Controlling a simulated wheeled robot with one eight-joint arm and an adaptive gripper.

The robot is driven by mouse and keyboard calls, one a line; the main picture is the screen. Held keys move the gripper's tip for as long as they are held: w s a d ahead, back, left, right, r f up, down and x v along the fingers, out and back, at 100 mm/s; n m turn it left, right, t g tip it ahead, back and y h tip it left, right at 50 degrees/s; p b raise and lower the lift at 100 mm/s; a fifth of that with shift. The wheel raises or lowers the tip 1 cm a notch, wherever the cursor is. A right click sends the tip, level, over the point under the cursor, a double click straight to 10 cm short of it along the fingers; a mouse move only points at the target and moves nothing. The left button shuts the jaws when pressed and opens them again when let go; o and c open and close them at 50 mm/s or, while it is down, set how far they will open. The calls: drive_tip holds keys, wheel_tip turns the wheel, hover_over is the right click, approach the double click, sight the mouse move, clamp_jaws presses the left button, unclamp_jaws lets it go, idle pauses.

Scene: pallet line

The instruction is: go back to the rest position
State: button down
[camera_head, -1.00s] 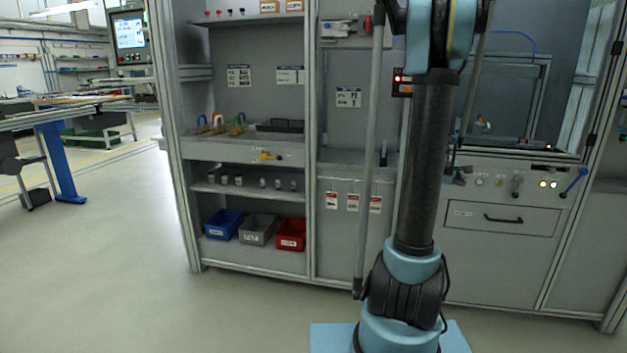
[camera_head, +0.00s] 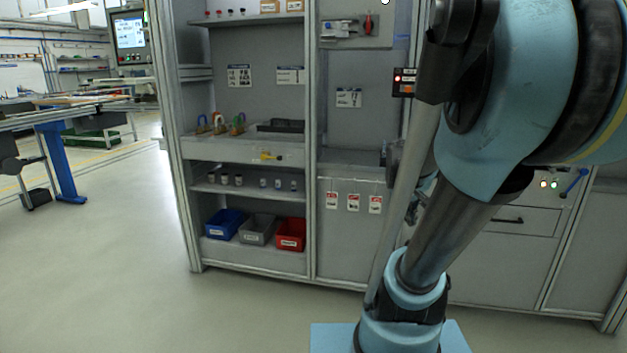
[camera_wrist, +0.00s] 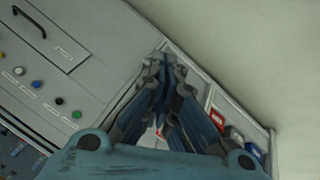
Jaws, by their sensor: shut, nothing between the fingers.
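My gripper (camera_wrist: 166,68) shows in the wrist view with its fingers together and nothing between them. In that view it hangs in front of the cabinet, apart from any object that I can make out. In the head view my arm is bent and large on the right, and it hides most of my gripper. The rest position itself is not marked in either view.
A grey cabinet (camera_head: 340,240) stands close in front. Its shelves hold a blue bin (camera_head: 224,224), a grey bin (camera_head: 257,229) and a red bin (camera_head: 290,235). Red tags (camera_head: 353,202) hang beside them. Open floor (camera_head: 110,270) lies to the left.

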drive_tip(key=s+a+f+m+g+y, duration=0.1)
drive_tip(key=s+a+f, duration=0.1)
drive_tip(key=s+a, duration=0.3)
drive_tip(key=s+a+f+g+y, duration=0.1)
drive_tip(key=s+a+f+y, duration=0.1)
drive_tip(key=s+a, duration=0.3)
drive_tip(key=s+f, duration=0.1)
drive_tip(key=s, duration=0.2)
drive_tip(key=shift+s+f+m, duration=0.25)
drive_tip(key=shift+m, duration=0.15)
drive_tip(key=shift+w+f, duration=0.2)
drive_tip(key=shift+w, duration=0.3)
